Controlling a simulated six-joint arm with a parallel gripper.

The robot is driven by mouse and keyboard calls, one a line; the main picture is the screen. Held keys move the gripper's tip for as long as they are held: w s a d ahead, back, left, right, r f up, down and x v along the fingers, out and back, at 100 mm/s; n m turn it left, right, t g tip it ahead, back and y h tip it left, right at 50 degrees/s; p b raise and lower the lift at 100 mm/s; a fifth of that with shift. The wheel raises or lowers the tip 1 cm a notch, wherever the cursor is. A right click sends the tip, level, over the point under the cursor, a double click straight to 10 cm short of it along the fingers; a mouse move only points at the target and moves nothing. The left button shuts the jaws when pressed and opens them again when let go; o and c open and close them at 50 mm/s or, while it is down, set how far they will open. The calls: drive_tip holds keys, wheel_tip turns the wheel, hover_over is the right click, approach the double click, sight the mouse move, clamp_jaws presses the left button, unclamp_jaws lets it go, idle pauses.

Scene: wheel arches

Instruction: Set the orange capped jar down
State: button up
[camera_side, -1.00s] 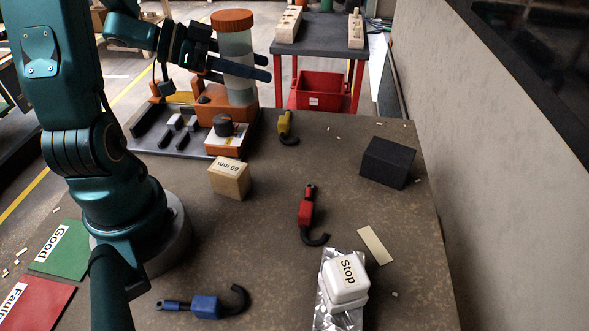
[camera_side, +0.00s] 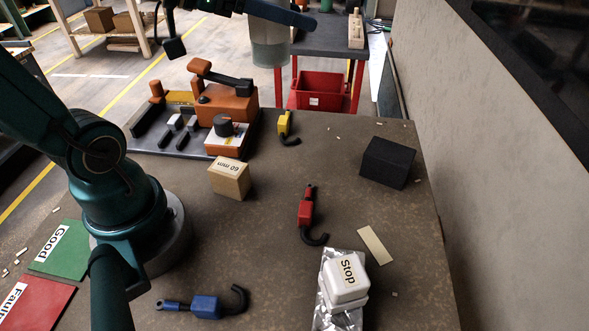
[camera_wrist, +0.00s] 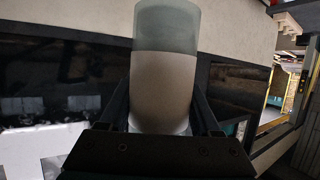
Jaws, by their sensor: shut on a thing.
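The jar (camera_side: 270,48) is a clear cylinder with pale contents, held upright in the air at the top of the side view; its orange cap is out of frame there. My gripper (camera_side: 278,12) is shut on the jar, high above the back of the table. In the wrist view the jar (camera_wrist: 165,70) stands between the two dark fingers of my gripper (camera_wrist: 160,112), with a greyish clear upper part and a pale lower part. The cap is not visible in the wrist view either.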

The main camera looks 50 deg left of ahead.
drive_tip(key=shift+s+d+f+m+g+h, duration=0.15)
drive_tip(key=shift+s+d+m+g+h, duration=0.15)
drive_tip(key=shift+d+m+h, duration=0.25)
drive_tip(key=s+d+f+m+g+h, duration=0.2)
drive_tip(key=s+d+f+m+g, duration=0.5)
drive_tip(key=m+g, duration=0.4)
drive_tip(key=s+d+f+m+g+h, duration=0.2)
drive_tip(key=s+d+f+m+g, duration=0.4)
drive_tip(key=s+m+g, duration=0.45)
drive_tip(key=shift+m+g, duration=0.25)
drive_tip(key=shift+m, duration=0.15)
drive_tip(key=shift+w+a+f, duration=0.15)
drive_tip(key=shift+f, duration=1.15)
drive_tip(key=shift+w+a+f, duration=0.1)
drive_tip(key=shift+a+f, duration=0.05)
drive_tip(key=shift+f, duration=1.15)
drive_tip(key=shift+w+a+f, duration=0.15)
drive_tip(key=shift+f, duration=1.15)
drive_tip(key=shift+f, duration=0.5)
drive_tip(key=o, duration=1.5)
